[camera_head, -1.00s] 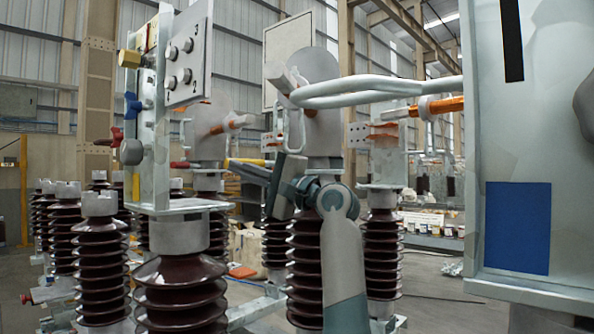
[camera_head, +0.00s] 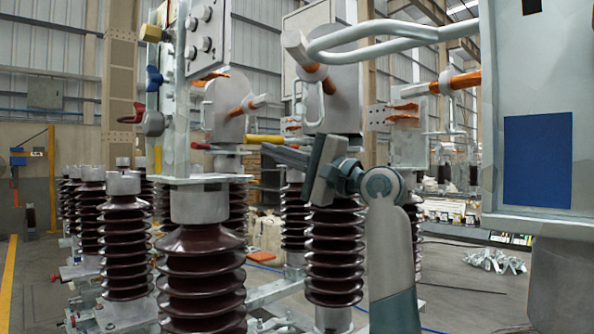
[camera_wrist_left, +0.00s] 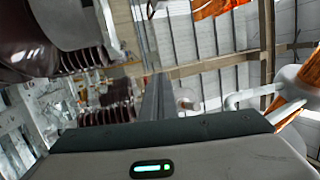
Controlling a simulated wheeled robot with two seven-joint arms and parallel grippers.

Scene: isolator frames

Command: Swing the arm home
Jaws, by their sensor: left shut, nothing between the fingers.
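The isolator's pale tubular arm (camera_head: 410,35) enters from the upper right, beside the big grey box, and bends into a loop. Its left end is by a copper-coloured rod (camera_head: 318,75) and a grey round plate (camera_head: 345,105). I cannot tell whether they touch. My left gripper (camera_head: 268,150) is below and left of the loop, in front of a brown ribbed insulator (camera_head: 335,255). Its fingers are shut and empty, pointing left. In the left wrist view the shut fingers (camera_wrist_left: 158,92) point away, with a pale tube (camera_wrist_left: 248,97) to their right. My right gripper is not in view.
A large grey box with a blue panel (camera_head: 538,160) stands close on the right. A switch post with a grey plate (camera_head: 205,30) and brown insulators (camera_head: 200,285) fills the left.

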